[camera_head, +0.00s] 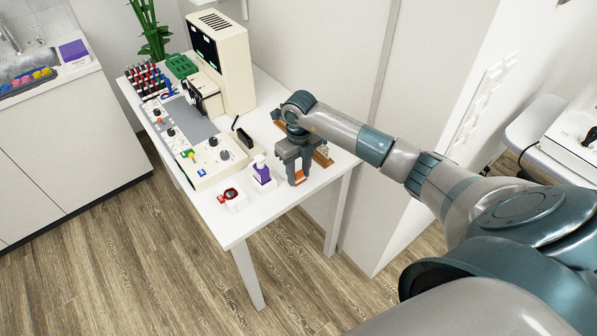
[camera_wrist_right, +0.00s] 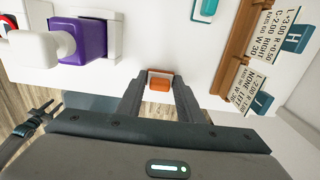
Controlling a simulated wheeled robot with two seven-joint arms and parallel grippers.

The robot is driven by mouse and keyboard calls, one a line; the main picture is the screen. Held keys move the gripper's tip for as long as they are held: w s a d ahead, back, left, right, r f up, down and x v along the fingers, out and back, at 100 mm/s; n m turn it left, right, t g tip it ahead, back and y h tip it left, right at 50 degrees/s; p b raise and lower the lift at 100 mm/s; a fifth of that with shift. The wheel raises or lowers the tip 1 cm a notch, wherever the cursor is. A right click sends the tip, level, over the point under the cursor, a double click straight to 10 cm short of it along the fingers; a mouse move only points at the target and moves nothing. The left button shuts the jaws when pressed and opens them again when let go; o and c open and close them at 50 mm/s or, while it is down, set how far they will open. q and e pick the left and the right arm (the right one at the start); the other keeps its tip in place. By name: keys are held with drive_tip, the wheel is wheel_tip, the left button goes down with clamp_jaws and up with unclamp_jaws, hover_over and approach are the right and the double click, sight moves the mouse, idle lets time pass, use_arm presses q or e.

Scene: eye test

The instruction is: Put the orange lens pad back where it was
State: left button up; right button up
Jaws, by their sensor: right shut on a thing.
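My right gripper (camera_head: 298,181) points down over the front right part of the white table. It is shut on the orange lens pad (camera_head: 299,175). In the right wrist view the orange lens pad (camera_wrist_right: 159,84) sits between the fingertips of my right gripper (camera_wrist_right: 160,80), with a pale edge on its far side. I cannot tell whether the pad touches the tabletop.
A purple bottle (camera_head: 262,174) with a white top stands left of my right gripper, and a red item (camera_head: 230,194) in a white holder beyond it. A wooden card rack (camera_head: 322,159) is close on the right. A console (camera_head: 203,150) fills the table's left side.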

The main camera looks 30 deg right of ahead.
sight(299, 172)
drive_tip(key=shift+f, duration=0.2)
drive_tip(key=o, duration=1.1)
drive_tip(key=shift+r, duration=0.1)
drive_tip(key=shift+r, duration=0.15)
drive_tip(key=shift+r, duration=0.1)
wheel_tip(299, 172, up, 12)
drive_tip(key=b, duration=0.4)
drive_tip(key=shift+d, duration=0.1)
